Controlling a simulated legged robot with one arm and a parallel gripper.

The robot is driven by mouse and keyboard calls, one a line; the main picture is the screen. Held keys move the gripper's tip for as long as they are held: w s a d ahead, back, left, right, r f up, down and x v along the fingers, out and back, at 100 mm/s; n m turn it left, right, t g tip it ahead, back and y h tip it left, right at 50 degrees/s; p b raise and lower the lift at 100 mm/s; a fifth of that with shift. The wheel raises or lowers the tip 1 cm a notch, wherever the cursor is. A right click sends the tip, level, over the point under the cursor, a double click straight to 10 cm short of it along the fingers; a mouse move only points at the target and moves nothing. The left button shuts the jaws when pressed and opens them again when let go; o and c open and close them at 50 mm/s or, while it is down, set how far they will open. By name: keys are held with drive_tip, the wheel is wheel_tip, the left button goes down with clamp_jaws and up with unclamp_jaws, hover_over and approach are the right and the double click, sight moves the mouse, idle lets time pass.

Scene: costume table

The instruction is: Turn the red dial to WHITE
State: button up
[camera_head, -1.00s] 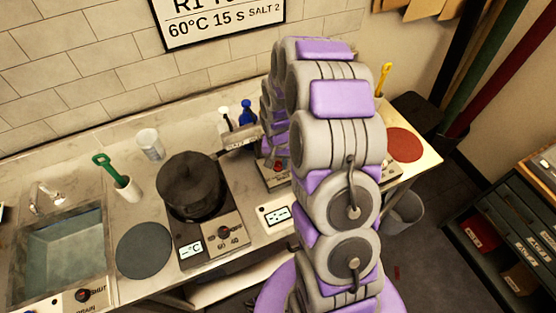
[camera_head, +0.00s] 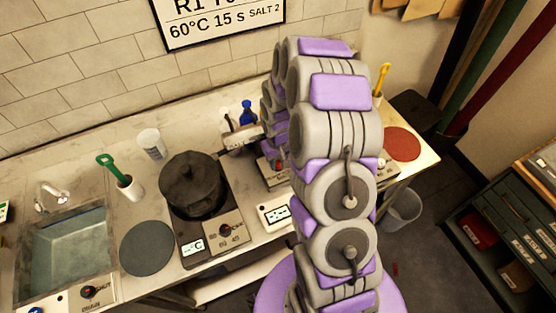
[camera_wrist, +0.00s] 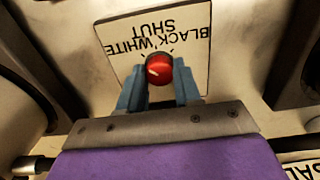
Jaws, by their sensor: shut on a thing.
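The red dial (camera_wrist: 158,70) is in the middle of the wrist view, on a pale plate (camera_wrist: 119,65) with the words BLACK, WHITE and SHUT, seen upside down. A pale mark on the dial's face points left and slightly down in that view. My gripper (camera_wrist: 158,88) has its two blue-grey fingers on either side of the dial, shut on it. In the head view my arm hides the fingers and most of the dial's panel.
A black pot (camera_head: 192,186) stands on a hot plate with its own small knob, left of my arm. White and blue bottles (camera_head: 247,114) stand behind. A grey round mat (camera_head: 146,248) and a sink (camera_head: 62,250) lie further left; a red mat (camera_head: 402,144) lies right.

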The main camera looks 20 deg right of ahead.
sight(278, 163)
drive_tip(key=shift+w+r, duration=0.1)
drive_tip(key=shift+w, duration=0.05)
drive_tip(key=o, duration=1)
drive_tip(key=shift+o, duration=0.2)
wheel_tip(278, 163, up, 17)
drive_tip(key=shift+p, duration=0.45)
drive_tip(key=shift+r, duration=0.1)
drive_tip(key=s+a+r+b, duration=0.1)
drive_tip(key=s+a+b, duration=0.1)
drive_tip(key=s, duration=0.8)
drive_tip(key=s+a+r+g+b, duration=0.1)
drive_tip(key=s+a, duration=0.3)
drive_tip(key=s, duration=0.7)
drive_tip(key=s+a+r+b, duration=0.1)
drive_tip(key=s+a+b, duration=0.2)
drive_tip(key=s, duration=0.7)
drive_tip(key=shift+s+a+r+g, duration=0.15)
drive_tip(key=shift+a+r+g, duration=0.15)
drive_tip(key=shift+g, duration=0.1)
